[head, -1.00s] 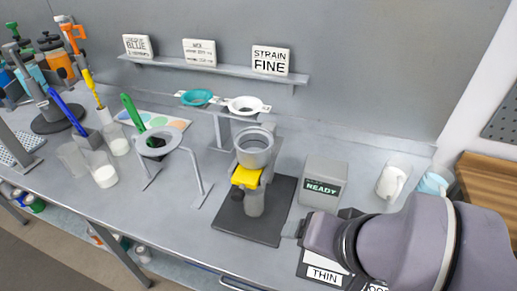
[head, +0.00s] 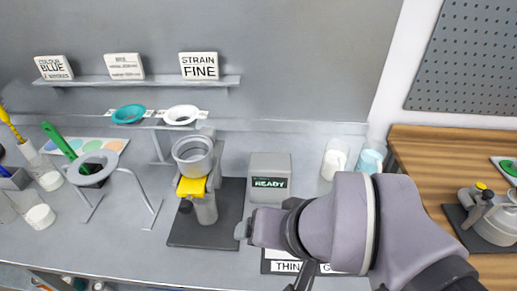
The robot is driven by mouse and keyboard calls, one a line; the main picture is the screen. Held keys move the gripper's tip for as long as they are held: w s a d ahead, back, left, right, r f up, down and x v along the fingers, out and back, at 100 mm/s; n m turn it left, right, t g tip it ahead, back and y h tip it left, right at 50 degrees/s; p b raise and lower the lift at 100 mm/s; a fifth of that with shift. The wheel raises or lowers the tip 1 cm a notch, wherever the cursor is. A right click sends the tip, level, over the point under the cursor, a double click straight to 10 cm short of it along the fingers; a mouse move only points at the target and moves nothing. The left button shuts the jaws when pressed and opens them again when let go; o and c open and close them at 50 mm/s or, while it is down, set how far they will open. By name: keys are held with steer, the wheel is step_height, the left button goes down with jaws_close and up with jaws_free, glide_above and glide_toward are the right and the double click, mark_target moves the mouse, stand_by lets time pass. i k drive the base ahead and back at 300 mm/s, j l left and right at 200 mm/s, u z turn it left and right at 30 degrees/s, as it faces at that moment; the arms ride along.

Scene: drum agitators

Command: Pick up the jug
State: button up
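No thing is clearly marked as the jug. A grey open-topped vessel (head: 193,155) sits upright in a stand with a yellow part (head: 191,187), on a dark base plate (head: 232,224). A clear container with white contents (head: 334,163) stands at the back right of the bench, with a pale blue one (head: 370,160) beside it. A grey rounded vessel-like thing (head: 494,225) is at the far right on the wooden surface. My arm covers the lower middle. Dark finger-like parts of my gripper (head: 302,275) show at the bottom edge, mostly hidden; no held thing is visible.
A grey box reading READY (head: 270,178) stands beside the base plate. A THIN label (head: 285,267) lies near my arm. A ring stand (head: 92,168), a green-handled tool (head: 58,141) and white-filled cups are at left. Above is a sign shelf (head: 140,81); a wooden counter (head: 425,150) is at right.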

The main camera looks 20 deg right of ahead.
mark_target(337, 153)
steer(key=k+l+z, duration=0.15)
steer(key=l, duration=0.6)
steer(key=l+z, duration=0.15)
steer(key=l, duration=0.6)
